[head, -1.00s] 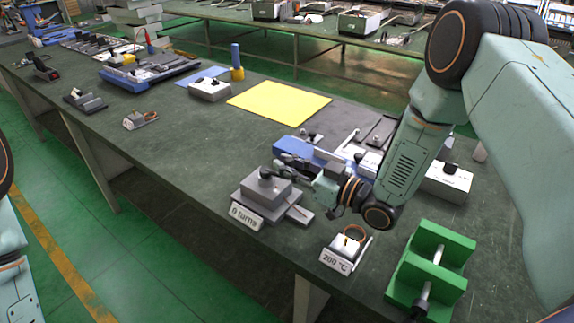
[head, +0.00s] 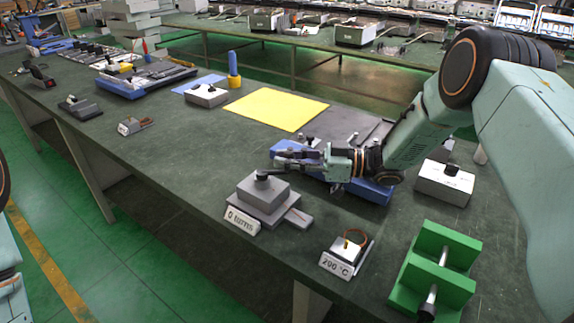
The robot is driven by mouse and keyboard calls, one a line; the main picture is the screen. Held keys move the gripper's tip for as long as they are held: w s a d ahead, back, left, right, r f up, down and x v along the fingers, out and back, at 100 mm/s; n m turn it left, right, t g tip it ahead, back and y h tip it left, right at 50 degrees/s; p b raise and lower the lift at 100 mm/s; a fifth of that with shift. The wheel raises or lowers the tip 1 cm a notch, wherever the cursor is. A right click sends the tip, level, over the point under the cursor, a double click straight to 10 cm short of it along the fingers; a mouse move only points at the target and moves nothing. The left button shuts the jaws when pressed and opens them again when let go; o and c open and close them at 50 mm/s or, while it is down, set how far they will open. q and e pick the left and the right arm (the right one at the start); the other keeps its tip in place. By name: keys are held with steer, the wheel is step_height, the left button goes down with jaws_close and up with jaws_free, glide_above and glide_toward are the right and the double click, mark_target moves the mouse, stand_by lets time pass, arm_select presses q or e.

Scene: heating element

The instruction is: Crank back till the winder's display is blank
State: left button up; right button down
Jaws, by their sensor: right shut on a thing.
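The winder (head: 264,195) is a grey stepped block near the table's front edge, with a black crank (head: 262,177) on top. Its white display plate (head: 242,220) at the front carries dark lettering that looks like a 0 and "turns". My right gripper (head: 286,160) is just above and behind the winder, at the crank side. It is shut on the crank's handle, which its fingers mostly hide. My left gripper is out of view; only a bit of my left arm shows at the left edge.
A white block with a coil and a 200 °C plate (head: 337,266) stands right of the winder. A green stand (head: 437,262) is at the front right. A blue tool base (head: 370,190) lies behind my right gripper. A yellow sheet (head: 277,105) lies further back.

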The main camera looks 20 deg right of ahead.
steer(key=shift+f+g, duration=0.15)
steer(key=shift+g, duration=0.15)
steer(key=c, duration=1.2)
jaws_free()
steer(key=shift+w+d, duration=0.1)
steer(key=shift+d, duration=0.15)
steer(key=shift+o, duration=0.2)
steer(key=shift+a, duration=0.15)
step_height(320, 180, up, 10)
steer(key=shift+r, duration=0.1)
